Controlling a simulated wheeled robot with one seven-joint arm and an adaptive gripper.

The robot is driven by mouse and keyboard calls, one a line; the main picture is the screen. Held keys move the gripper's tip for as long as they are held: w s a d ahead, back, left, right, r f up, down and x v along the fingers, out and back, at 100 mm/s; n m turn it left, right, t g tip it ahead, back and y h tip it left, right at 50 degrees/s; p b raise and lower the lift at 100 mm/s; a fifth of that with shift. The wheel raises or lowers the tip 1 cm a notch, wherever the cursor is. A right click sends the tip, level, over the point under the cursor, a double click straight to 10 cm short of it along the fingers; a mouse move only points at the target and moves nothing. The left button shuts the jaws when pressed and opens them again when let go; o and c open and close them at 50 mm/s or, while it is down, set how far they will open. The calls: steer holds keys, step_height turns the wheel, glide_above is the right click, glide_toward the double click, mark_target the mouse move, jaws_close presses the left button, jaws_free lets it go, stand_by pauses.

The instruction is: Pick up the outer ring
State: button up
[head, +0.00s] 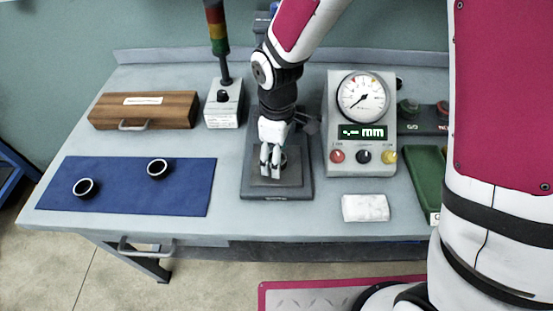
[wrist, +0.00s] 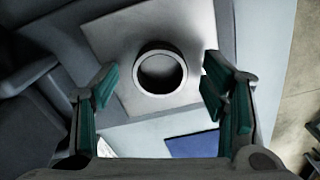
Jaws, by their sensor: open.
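A round ring (wrist: 141,73) with a dark centre lies on a light square plate in the wrist view. I take it for the outer ring. My gripper (wrist: 158,92) is open, with one green-padded finger to the ring's left and one to its right in the picture. The fingers look nearer to the camera than the ring, and I see no contact. In the head view my gripper (head: 270,172) points down over the grey fixture (head: 278,194) in the table's middle and mostly hides the ring there.
Two dark rings (head: 84,188) (head: 158,167) lie on a blue mat (head: 125,198) at the left. A gauge box (head: 345,125) stands close to the right of the fixture, with a white block (head: 365,208) in front. A wooden case (head: 145,110) and a signal-light post (head: 223,100) stand behind.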

steer(key=c, duration=1.4)
steer(key=shift+c, duration=0.2)
steer(key=shift+r, duration=0.15)
